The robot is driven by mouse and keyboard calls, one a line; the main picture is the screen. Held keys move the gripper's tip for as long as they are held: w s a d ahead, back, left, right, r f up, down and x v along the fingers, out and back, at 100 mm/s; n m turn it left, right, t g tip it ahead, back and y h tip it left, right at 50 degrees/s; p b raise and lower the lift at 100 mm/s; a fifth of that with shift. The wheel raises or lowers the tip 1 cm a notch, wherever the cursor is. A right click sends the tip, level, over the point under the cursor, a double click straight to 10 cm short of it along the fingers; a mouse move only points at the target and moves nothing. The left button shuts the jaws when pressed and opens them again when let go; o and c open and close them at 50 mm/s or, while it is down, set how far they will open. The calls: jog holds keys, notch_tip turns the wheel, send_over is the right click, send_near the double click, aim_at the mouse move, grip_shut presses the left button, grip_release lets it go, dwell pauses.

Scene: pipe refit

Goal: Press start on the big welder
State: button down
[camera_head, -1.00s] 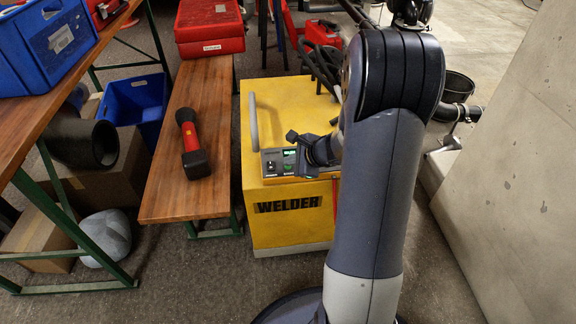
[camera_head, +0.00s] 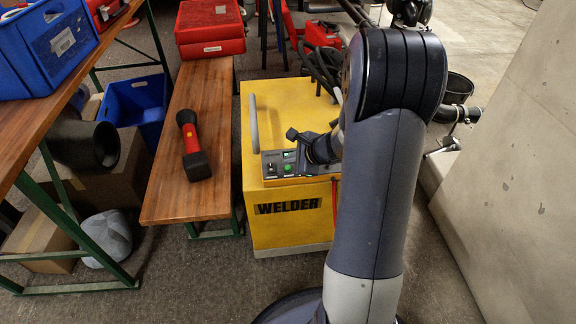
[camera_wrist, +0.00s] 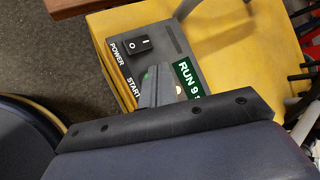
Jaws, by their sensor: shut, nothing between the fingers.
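The big yellow welder (camera_head: 285,115) stands on the floor, with WELDER in black on its front. Its control panel (camera_head: 277,163) is on the front top edge. In the wrist view the panel has a black POWER rocker switch (camera_wrist: 139,46), a START label (camera_wrist: 127,88) and a lit green display (camera_wrist: 188,78) reading "RUN 9", its end cut off. My gripper (camera_wrist: 154,70) is shut and empty, its tips over the panel beside the START label. They hide most of the start button; a bit of green shows beside them. I cannot tell whether they touch it. In the head view my gripper (camera_head: 303,150) is at the panel.
A wooden bench (camera_head: 187,120) left of the welder holds a red and black tool (camera_head: 190,145) and red cases (camera_head: 209,25). A grey handle (camera_head: 254,123) rises from the welder's left side. Black cables (camera_head: 323,68) lie on its back. A concrete wall (camera_head: 520,150) stands right.

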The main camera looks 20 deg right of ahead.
notch_tip(320, 180, up, 5)
jog(key=p, duration=0.4)
jog(key=shift+a+r, duration=0.1)
dwell(0.9)
